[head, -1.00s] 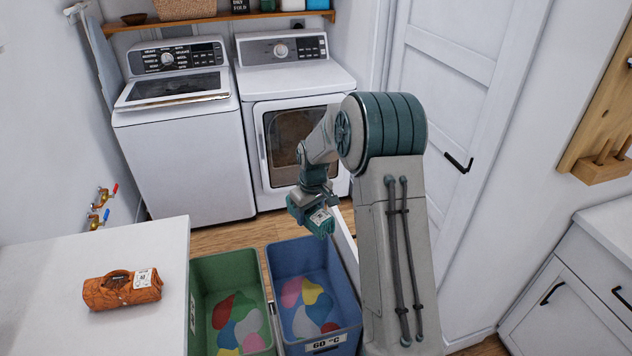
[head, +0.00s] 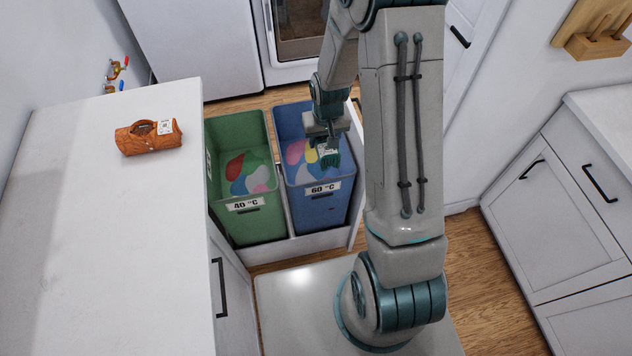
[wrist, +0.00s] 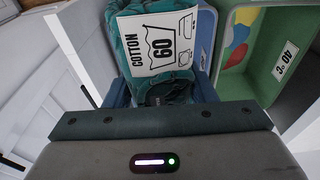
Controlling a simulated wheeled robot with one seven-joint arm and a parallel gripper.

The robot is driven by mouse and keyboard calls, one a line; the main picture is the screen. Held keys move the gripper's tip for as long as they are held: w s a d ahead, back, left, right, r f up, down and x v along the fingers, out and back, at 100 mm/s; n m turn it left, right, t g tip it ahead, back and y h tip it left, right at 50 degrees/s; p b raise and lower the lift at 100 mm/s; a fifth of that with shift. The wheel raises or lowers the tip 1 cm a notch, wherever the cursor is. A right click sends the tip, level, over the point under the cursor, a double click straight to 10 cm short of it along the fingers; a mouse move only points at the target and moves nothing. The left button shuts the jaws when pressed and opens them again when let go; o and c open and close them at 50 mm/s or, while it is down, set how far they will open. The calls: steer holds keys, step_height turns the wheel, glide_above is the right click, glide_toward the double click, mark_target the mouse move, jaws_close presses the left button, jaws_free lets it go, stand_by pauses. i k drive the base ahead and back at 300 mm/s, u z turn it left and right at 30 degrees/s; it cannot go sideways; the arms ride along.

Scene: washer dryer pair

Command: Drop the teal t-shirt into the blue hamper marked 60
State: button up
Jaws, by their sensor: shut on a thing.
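The teal t-shirt (head: 330,158) is a small bundle with a white tag; in the wrist view the tag on the shirt (wrist: 122,35) reads COTTON 60. My gripper (head: 326,135) is shut on it and holds it over the blue hamper (head: 319,208), near its right side. The blue hamper is labelled 60 °C on its front and has coloured patches inside. In the wrist view the shirt hides most of the blue hamper. How far the shirt hangs below the rim is hard to tell.
A green hamper (head: 246,216) labelled 40 °C stands left of the blue one. An orange garment bundle (head: 148,138) lies on the white counter (head: 110,220) at left. The white washer and dryer (head: 298,38) stand behind. Cabinets (head: 580,190) are at right.

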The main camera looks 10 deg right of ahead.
mark_target(315, 169)
steer(key=k, duration=0.65)
steer(key=z, duration=1.5)
steer(key=i, duration=1.05)
steer(key=u, duration=2.65)
